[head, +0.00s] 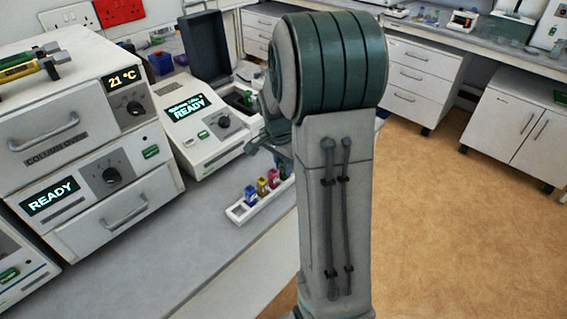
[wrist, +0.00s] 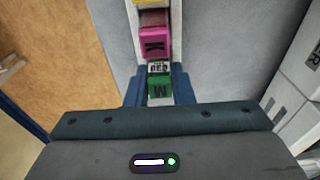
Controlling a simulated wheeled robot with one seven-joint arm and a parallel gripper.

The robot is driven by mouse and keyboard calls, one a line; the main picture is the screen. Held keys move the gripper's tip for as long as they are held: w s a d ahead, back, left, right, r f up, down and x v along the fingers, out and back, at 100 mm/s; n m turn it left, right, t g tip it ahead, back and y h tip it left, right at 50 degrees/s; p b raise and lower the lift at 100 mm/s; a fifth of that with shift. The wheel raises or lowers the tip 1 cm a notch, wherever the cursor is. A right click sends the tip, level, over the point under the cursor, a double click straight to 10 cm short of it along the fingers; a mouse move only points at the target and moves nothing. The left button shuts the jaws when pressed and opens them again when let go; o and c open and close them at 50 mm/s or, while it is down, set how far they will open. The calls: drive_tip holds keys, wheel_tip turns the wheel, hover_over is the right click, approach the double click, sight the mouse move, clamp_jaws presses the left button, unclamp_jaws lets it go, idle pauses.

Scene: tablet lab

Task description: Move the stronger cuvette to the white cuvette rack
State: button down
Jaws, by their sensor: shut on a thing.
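The white cuvette rack (head: 237,212) stands on the bench in the head view, holding a blue cuvette (head: 250,194), a yellow one (head: 262,186) and a pink one (head: 273,178) in a row. In the wrist view the pink cuvette marked K (wrist: 154,44) is ahead of my gripper (wrist: 159,76), with the yellow one (wrist: 150,3) beyond it. My gripper is shut on a green-capped cuvette marked M (wrist: 160,90), in line with the row at the rack's near end. Whether M is seated or raised I cannot tell. My arm hides most of the gripper in the head view.
An instrument reading READY (head: 190,112), with its dark lid (head: 206,48) raised, stands behind the rack. A column oven (head: 70,110) showing 21 °C sits on another READY unit (head: 95,205) at left. The bench in front of the rack is clear.

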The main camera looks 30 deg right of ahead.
drive_tip(key=shift+f, duration=0.25)
drive_tip(key=c, duration=1.3)
unclamp_jaws()
drive_tip(key=shift+r, duration=0.1)
drive_tip(key=shift+o, duration=0.2)
wheel_tip(320, 180, up, 11)
drive_tip(key=a, duration=0.1)
drive_tip(key=s+a+n+t, duration=0.1)
drive_tip(key=s+a+n, duration=0.5)
drive_tip(key=s, duration=0.3)
drive_tip(key=s+a+n+t+y, duration=0.1)
drive_tip(key=s+a+n, duration=0.6)
drive_tip(key=s, duration=0.3)
drive_tip(key=shift+f+n+t, duration=0.3)
drive_tip(key=shift+f+n, duration=0.1)
drive_tip(key=shift+n, duration=0.1)
